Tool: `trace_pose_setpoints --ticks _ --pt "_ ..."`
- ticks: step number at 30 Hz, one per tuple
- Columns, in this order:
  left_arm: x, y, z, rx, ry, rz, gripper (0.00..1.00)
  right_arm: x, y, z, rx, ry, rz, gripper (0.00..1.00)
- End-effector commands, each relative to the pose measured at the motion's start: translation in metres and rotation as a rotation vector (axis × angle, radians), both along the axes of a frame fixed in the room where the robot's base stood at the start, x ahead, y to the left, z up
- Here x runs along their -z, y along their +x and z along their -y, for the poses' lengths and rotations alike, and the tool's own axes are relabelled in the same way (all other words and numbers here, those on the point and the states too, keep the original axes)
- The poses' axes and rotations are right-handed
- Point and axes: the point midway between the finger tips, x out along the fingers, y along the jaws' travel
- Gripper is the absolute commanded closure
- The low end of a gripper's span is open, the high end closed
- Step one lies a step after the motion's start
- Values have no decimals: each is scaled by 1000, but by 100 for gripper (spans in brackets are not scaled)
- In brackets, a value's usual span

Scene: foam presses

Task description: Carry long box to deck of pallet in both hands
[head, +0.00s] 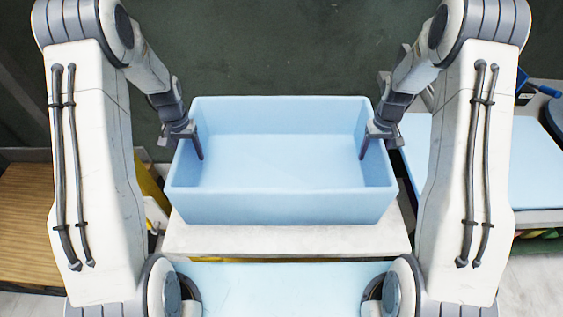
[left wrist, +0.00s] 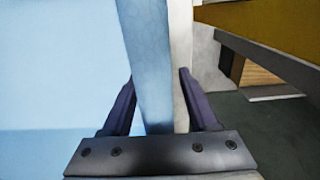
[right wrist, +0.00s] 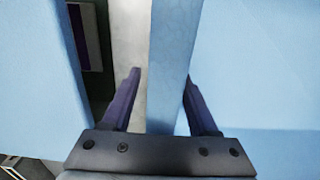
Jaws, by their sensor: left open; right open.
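The long box (head: 280,208) is a light blue, open-topped, empty box. It sits on a pale slab (head: 285,240) in the middle of the head view. My left gripper (head: 198,150) is open at the box's left wall, with one finger inside and one outside. In the left wrist view the wall (left wrist: 150,70) stands between the spread fingers. My right gripper (head: 366,145) is open at the right wall in the same way, and that wall (right wrist: 172,60) stands between its fingers in the right wrist view. I cannot make out the pallet deck for certain.
A light blue surface (head: 540,165) lies to the right, with a blue-handled item (head: 540,88) behind it. A wooden slatted surface (head: 25,220) is at the left. A yellow part (head: 150,190) stands close to the box's left side. Dark green floor (head: 270,45) beyond the box is clear.

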Motion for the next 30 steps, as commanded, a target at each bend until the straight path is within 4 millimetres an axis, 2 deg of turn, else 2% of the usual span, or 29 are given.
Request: trace_pose_setpoints --ticks 11,12,14,16,17,30 --pt "6 0 0 1 0 2 40 6 0 0 1 0 1 40" --pt "6 0 0 1 0 1 48 6 0 0 1 0 1 48" --pt "6 0 0 1 0 1 71 6 0 0 1 0 1 71" --pt "6 0 0 1 0 1 97 6 0 0 1 0 1 97" --pt "6 0 0 1 0 1 100 6 0 0 0 0 1 100" --pt "1 0 0 0 0 2 100 1 0 0 0 0 2 100"
